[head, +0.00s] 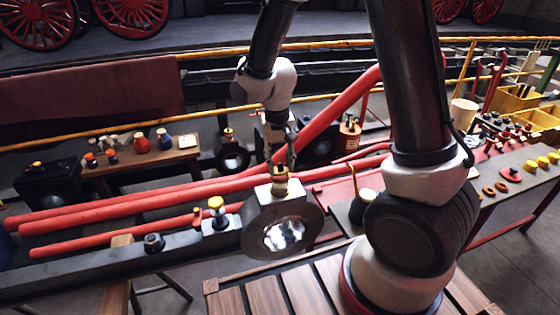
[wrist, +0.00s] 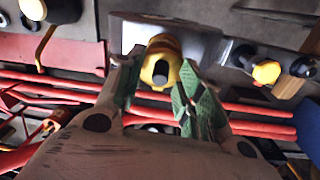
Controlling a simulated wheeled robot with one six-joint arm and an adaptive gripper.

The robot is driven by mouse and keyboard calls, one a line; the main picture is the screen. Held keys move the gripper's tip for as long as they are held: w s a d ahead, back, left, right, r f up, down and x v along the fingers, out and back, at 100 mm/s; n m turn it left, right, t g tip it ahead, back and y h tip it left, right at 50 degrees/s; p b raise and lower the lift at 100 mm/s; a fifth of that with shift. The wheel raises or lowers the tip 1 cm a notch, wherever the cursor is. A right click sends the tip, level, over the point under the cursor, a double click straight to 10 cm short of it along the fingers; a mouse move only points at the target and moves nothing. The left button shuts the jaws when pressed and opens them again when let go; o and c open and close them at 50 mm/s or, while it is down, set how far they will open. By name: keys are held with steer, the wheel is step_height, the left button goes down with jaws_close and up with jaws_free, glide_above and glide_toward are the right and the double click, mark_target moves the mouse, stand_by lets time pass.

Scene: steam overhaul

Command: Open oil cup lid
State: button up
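A brass-yellow oil cup (head: 280,187) stands on top of the big steel rod end (head: 262,236) with the round bore. In the wrist view the oil cup (wrist: 160,50) shows a dark round part in its middle. I cannot tell its lid from its body or whether the lid is raised. My gripper (head: 289,160) is just above the cup. In the wrist view my gripper (wrist: 160,66) has its green-padded fingers apart, one on each side of the cup. Contact is not clear. A second oil cup with a yellow top (head: 216,204) sits further left on the rod.
Long red rods (head: 120,205) lie behind the steel rod. A wooden bench (head: 180,155) with small bottles stands at the back left. A side table (head: 515,170) with small parts and yellow bins is at the right. A slatted wooden surface (head: 262,296) is in front.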

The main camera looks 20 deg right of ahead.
jaws_close()
steer(key=shift+w, duration=0.1)
steer(key=w+g, duration=0.1)
steer(key=g, duration=0.2)
steer(key=shift+w+r+g, duration=0.3)
steer(key=shift+w+r, duration=0.05)
steer(key=shift+r, duration=0.05)
steer(key=w+g, duration=0.2)
steer(key=g, duration=0.1)
steer(key=shift+g, duration=0.3)
steer(key=shift+w+f+g, duration=0.15)
steer(key=shift+w+g, duration=0.35)
steer(key=shift+g, duration=0.55)
steer(key=shift+w+f+g, duration=0.1)
steer(key=shift+w+g, duration=0.4)
steer(key=shift+g, duration=0.5)
steer(key=shift+w+f+g, duration=0.15)
steer(key=shift+w+g, duration=0.35)
steer(key=shift+g, duration=0.55)
